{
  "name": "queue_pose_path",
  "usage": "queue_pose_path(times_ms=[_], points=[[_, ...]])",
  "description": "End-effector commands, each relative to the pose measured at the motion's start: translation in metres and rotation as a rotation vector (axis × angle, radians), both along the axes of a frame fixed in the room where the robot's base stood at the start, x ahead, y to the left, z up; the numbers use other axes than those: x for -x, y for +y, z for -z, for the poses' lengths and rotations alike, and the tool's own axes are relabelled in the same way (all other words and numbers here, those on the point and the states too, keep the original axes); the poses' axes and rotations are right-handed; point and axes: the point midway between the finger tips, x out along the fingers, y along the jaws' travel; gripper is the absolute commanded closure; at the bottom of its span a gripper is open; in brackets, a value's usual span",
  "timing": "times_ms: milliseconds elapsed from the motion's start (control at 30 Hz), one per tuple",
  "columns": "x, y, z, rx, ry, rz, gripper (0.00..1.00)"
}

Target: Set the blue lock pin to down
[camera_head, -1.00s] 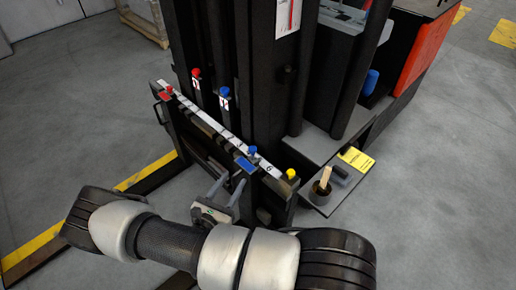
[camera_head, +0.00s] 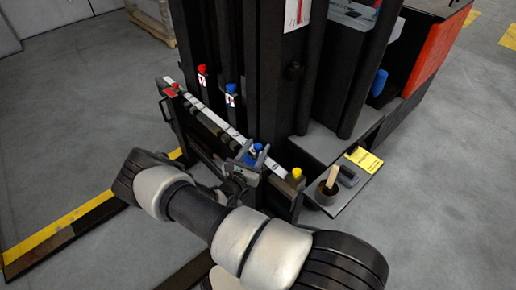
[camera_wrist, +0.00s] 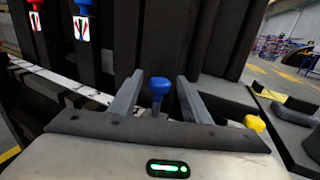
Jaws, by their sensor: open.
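The blue lock pin (camera_head: 257,147) stands at the right part of the black carriage's top bar, its round knob up on a short stem. In the wrist view the blue lock pin (camera_wrist: 159,87) shows between my two grey fingers, with a gap on each side. My gripper (camera_head: 257,152) is open, its fingers around or just short of the pin; the exact depth is unclear. The gripper also shows in the wrist view (camera_wrist: 160,77). The pin's lower stem is hidden behind my gripper's body.
A red knob (camera_head: 174,87) and a yellow knob (camera_head: 296,173) sit at the bar's ends. Red (camera_head: 202,69) and blue (camera_head: 231,88) labelled knobs stand behind on the mast. A side shelf (camera_head: 345,190) holds a cup. Open floor lies left.

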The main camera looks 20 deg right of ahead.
Motion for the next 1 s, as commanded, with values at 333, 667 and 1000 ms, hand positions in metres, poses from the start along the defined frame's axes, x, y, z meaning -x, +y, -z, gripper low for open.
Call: queue_pose_path(times_ms=[333, 667, 1000], points=[[-0.008, -0.008, 0.000, 0.001, 0.001, -0.001, 0.57], [-0.008, -0.008, 0.000, 0.001, 0.001, -0.001, 0.97], [-0.008, -0.008, 0.024, 0.001, 0.002, -0.001, 1.00]])
